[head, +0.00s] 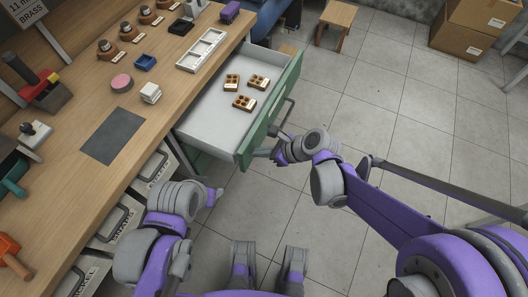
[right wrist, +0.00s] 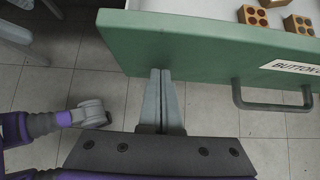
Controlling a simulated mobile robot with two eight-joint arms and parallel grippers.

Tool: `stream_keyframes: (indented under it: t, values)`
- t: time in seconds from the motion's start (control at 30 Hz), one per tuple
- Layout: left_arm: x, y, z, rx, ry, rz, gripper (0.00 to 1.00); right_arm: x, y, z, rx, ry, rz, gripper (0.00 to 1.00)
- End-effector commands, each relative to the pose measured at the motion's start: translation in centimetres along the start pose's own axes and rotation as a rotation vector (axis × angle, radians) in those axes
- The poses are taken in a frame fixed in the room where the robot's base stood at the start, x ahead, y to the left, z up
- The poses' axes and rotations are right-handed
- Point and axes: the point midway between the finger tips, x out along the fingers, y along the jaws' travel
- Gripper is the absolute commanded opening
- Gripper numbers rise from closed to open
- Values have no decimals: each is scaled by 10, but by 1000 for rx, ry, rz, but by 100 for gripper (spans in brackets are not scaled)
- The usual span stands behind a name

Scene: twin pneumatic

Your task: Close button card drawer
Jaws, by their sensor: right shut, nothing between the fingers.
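The button card drawer (head: 215,128) stands pulled out from the workbench, with a green front (head: 262,118) and a grey handle (head: 288,112). Several brown button cards (head: 244,103) lie in it. In the right wrist view the green front (right wrist: 190,45) shows part of a "BUTTON" label (right wrist: 292,66) and the handle (right wrist: 270,105). My right gripper (head: 275,152) is shut and empty at the near end of the front. Its fingertips (right wrist: 160,72) meet the front's outer face, left of the handle; contact is not certain. My left gripper (head: 214,196) is low beside the bench, its fingers unclear.
The workbench (head: 150,95) holds a white divided tray (head: 202,49), a dark mat (head: 112,136) and small parts. Closed drawers (head: 110,222) sit below its near edge. A wooden stool (head: 337,18) and cardboard boxes (head: 475,28) stand beyond.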

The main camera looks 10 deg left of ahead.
Motion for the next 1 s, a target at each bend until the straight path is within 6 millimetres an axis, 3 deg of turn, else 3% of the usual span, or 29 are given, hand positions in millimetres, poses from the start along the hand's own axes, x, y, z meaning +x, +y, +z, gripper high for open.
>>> stream_keyframes:
  t: [0.27,0.7,1.0]
  values:
    - [5,0,2,0,-2,0,50,40,2,39,-4,-3,5,0]
    - [9,0,4,0,-3,0,50,121,1,121,-2,-2,3,0]
    - [9,0,4,0,-3,0,50,156,0,156,-1,-1,1,0]
